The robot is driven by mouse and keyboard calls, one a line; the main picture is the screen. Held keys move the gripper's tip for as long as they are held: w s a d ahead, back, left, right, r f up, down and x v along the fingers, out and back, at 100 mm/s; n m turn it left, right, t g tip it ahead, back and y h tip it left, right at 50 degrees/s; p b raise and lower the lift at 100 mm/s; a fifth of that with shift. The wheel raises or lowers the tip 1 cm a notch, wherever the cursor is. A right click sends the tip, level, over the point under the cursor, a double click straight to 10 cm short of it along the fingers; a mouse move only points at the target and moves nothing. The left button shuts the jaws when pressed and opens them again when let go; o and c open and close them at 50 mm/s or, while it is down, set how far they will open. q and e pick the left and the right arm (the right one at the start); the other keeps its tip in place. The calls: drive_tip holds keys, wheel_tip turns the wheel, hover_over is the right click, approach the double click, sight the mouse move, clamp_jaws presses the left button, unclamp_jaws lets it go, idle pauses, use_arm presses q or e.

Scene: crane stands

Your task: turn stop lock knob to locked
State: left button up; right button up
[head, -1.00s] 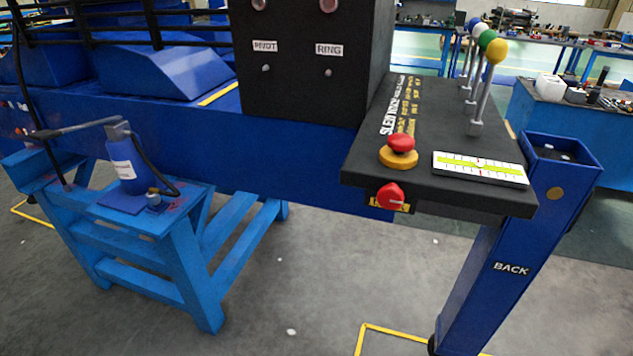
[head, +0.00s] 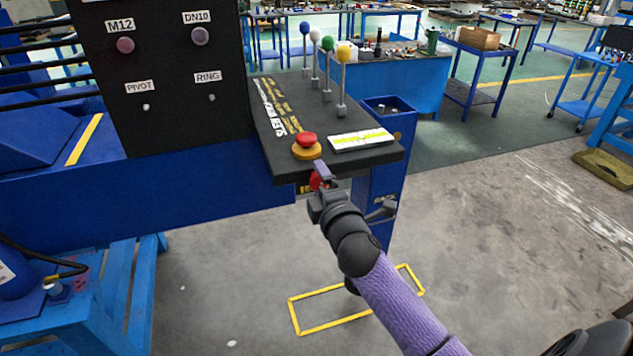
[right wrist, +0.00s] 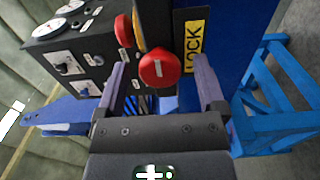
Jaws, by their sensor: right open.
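The stop lock knob (head: 316,181) is a red knob on the front face of the black control panel (head: 270,140), mostly hidden behind my right gripper (head: 322,177) in the head view. In the right wrist view the knob (right wrist: 160,68) shows as a red disc with a small pale mark, beside a yellow LOCK label (right wrist: 193,45). My right gripper (right wrist: 157,75) is open, with one finger on each side of the knob in that view. I cannot tell whether the fingers touch it. My left gripper is not in view.
A red mushroom button on a yellow base (head: 306,146) sits on the panel top just above the knob. The blue beam (head: 200,190) runs left. The floor at right is open.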

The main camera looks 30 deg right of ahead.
drive_tip(key=shift+w+d, duration=0.2)
drive_tip(key=shift+w, duration=0.35)
drive_tip(key=shift+c, duration=0.6)
clamp_jaws()
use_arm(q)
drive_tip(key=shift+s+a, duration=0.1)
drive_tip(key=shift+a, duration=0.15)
